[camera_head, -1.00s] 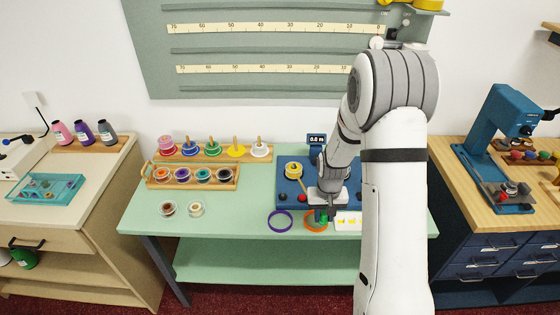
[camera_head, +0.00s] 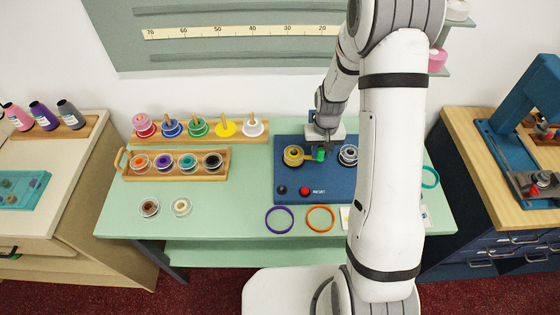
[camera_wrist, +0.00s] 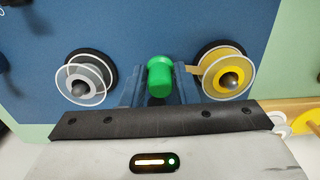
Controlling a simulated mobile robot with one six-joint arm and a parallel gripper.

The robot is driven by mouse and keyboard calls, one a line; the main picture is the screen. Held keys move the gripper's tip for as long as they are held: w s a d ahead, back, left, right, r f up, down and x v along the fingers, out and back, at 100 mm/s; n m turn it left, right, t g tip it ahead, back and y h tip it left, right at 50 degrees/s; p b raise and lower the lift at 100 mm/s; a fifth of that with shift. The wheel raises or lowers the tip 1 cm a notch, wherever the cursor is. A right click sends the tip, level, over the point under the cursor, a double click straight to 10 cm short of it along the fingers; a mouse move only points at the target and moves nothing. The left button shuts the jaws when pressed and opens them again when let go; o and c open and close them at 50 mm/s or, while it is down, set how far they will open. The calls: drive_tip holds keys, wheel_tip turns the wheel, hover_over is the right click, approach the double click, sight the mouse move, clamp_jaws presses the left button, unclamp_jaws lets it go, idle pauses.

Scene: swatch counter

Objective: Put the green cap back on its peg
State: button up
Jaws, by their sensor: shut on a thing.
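The green cap (camera_head: 319,156) is between my gripper's fingers, over the blue board (camera_head: 320,190). In the wrist view the green cap (camera_wrist: 159,76) sits midway between two spools. My gripper (camera_head: 325,149) is shut on it. The yellow spool (camera_head: 293,159) stands left of the cap and the grey spool (camera_head: 348,159) right of it in the head view. In the wrist view each spool has a dark rounded peg tip at its centre. Whether a peg is under the cap, and its height above the board, I cannot tell.
A red button (camera_head: 305,191) and a dark knob (camera_head: 282,190) are on the board's front. A purple ring (camera_head: 268,224) and an orange ring (camera_head: 309,223) lie in front. Racks with several spools (camera_head: 229,164) stand at the left.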

sight(282, 187)
drive_tip(key=s+a+r+n+p, duration=0.4)
drive_tip(key=s+a+r+n, duration=0.2)
drive_tip(key=s+a, duration=0.45)
drive_tip(key=shift+w+a+f+b, duration=0.2)
drive_tip(key=shift+a+f+b, duration=0.15)
drive_tip(key=shift+f+b, duration=0.45)
drive_tip(key=shift+w+a+f+b, duration=0.25)
drive_tip(key=shift+f+b, duration=0.2)
drive_tip(key=shift+f, duration=0.65)
drive_tip(key=shift+w+a+f+b, duration=0.15)
drive_tip(key=shift+a+f+b, duration=0.25)
drive_tip(key=shift+f+b, duration=0.4)
drive_tip(key=shift+s+f, duration=0.1)
drive_tip(key=shift+f, duration=0.25)
drive_tip(key=shift+f+b, duration=0.9)
drive_tip(key=shift+b, duration=0.1)
drive_tip(key=shift+f, duration=0.1)
